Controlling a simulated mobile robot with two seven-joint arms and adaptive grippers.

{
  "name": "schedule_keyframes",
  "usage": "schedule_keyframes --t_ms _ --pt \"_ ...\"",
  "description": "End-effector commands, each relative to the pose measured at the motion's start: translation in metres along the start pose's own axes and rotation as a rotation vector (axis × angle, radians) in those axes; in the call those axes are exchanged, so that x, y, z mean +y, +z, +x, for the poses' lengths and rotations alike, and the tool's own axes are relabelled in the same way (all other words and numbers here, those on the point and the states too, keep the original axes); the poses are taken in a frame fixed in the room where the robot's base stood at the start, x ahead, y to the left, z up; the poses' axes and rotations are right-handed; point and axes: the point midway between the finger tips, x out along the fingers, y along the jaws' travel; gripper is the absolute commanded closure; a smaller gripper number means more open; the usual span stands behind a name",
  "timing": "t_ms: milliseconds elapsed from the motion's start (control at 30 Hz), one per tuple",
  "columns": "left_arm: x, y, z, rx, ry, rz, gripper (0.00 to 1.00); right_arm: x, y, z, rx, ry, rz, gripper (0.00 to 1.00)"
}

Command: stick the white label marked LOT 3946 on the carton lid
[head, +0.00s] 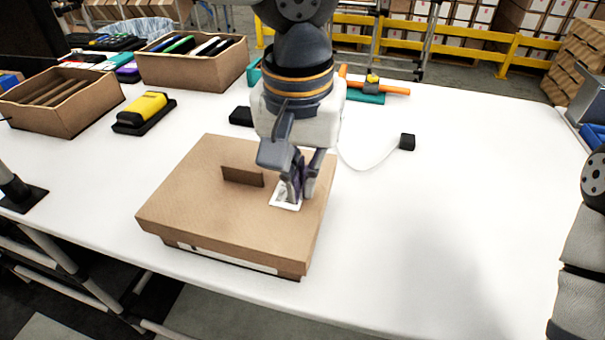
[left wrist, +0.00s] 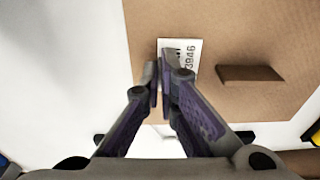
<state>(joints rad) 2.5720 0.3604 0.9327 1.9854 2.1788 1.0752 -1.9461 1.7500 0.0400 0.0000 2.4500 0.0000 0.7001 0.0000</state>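The brown carton lid (head: 195,195) sits tilted near the front of the table, with a small brown upright piece (head: 243,177) on it. The white label (head: 285,203) is at the right part of the lid; "3946" reads sideways on it in the left wrist view (left wrist: 190,58). My left gripper (head: 299,192) points down over the label. In the left wrist view its fingertips (left wrist: 160,80) are nearly together at the label's edge, which they partly hide. Whether the label's whole face touches the lid cannot be told. My right gripper is out of view.
Behind the carton are an open box of devices (head: 195,68), a box with dividers (head: 60,102), a yellow-black tool (head: 145,113) and an orange-handled tool (head: 380,88). A black block on a white cable (head: 407,142) lies right. The table's right part is clear.

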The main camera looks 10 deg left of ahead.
Motion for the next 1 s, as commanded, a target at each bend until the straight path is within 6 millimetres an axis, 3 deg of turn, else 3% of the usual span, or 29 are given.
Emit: schedule_keyframes --t_ms 367,500,833,1000 --pt "0.000 0.000 0.001 -0.001 0.000 0.000 1.00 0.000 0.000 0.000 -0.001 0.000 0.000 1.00" --pt "0.000 0.000 0.001 -0.002 -0.001 0.000 0.72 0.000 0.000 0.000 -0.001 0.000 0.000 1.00" --pt "0.000 0.000 0.000 -0.002 -0.001 0.000 0.72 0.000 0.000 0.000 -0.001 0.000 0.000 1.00" --pt "0.000 -0.001 -0.030 0.003 0.003 -0.002 0.72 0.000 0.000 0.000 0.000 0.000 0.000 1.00"
